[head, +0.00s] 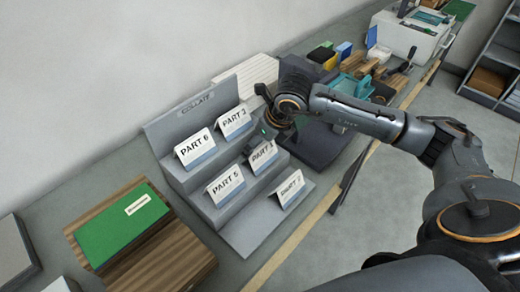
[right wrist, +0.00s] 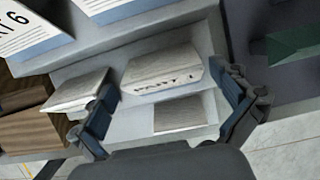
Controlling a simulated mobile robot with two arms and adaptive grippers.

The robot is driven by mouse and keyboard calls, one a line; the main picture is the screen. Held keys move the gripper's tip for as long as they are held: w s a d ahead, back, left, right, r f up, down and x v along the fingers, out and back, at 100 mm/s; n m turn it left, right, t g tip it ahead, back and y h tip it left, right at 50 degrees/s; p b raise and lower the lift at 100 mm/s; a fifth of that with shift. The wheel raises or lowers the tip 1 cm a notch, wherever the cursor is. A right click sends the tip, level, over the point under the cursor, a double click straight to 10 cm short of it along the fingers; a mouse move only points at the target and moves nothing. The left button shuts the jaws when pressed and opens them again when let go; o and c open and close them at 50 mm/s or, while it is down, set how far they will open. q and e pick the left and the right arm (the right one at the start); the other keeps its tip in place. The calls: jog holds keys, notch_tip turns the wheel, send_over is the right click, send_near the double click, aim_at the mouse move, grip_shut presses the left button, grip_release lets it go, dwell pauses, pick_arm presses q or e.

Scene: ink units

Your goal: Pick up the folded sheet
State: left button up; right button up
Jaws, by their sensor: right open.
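Several white folded sheets stand like tents on a grey stepped rack (head: 240,238) in the head view. They read PART 6 (head: 195,147), PART 3 (head: 234,121), PART 5 (head: 225,184) and what looks like PART 2 (head: 290,188). The sheet PART 1 (head: 263,157) is just below my right gripper (head: 268,132). In the right wrist view my right gripper (right wrist: 165,88) is open and empty, its fingers to either side of the PART 1 sheet (right wrist: 163,72). I cannot tell whether they touch it. My left gripper is not in view.
A green folder (head: 120,226) lies on a wooden block (head: 165,262) left of the rack. A dark device (head: 318,140) stands close to the rack's right. Wooden blocks and teal items crowd the bench behind my right arm. A wall runs along the back.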

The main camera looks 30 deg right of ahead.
aim_at(258, 148)
jog(key=shift+p+x, duration=0.35)
jog(key=shift+x, duration=0.85)
jog(key=shift+w+a+f, duration=0.1)
jog(key=shift+f, duration=0.35)
jog(key=shift+c, duration=0.2)
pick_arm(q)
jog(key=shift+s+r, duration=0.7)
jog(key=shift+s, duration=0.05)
pick_arm(e)
jog(key=c, duration=0.7)
jog(key=shift+o, duration=0.2)
jog(key=shift+r, duration=0.1)
